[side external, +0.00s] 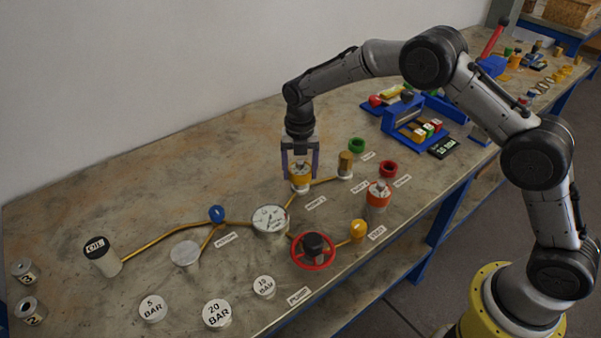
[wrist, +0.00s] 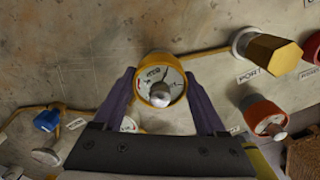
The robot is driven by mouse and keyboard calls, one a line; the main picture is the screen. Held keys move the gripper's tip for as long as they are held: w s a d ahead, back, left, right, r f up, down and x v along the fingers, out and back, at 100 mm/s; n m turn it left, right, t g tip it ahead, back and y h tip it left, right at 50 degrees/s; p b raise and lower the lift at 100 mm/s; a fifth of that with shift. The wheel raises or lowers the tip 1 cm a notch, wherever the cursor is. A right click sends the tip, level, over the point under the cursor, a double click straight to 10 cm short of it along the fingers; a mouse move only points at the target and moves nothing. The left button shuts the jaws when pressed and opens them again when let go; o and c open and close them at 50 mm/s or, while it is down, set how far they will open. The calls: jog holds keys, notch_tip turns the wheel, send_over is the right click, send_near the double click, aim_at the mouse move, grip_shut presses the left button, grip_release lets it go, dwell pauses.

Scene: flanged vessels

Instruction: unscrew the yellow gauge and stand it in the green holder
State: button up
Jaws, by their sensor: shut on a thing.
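The yellow gauge (side external: 300,176) is upright at its port on the brass pipe run, left of the hexagonal brass fitting. In the wrist view the yellow gauge (wrist: 148,96) shows its white dial, needle and a silver knob. My gripper (side external: 300,166) points straight down from above, its two purple fingers shut on opposite sides of the gauge. The fingers also show on both sides of it in the wrist view (wrist: 161,86). How far the gauge is threaded in is hidden. The green holder (side external: 356,145), a small ring-shaped cup, stands behind and to the right, and looks empty.
A red holder (side external: 388,168) and an orange-red gauge (side external: 378,195) stand to the right. The hexagonal brass fitting (side external: 345,165) is close to my gripper's right. A large white dial (side external: 270,220) and a red handwheel (side external: 313,250) are in front. A blue rack (side external: 405,125) stands behind right.

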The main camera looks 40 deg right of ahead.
jog(key=n, duration=0.4)
jog(key=shift+r+n, duration=0.1)
jog(key=shift+n, duration=0.2)
jog(key=shift+r, duration=0.15)
jog(key=shift+r, duration=1.15)
jog(key=shift+r, duration=2)
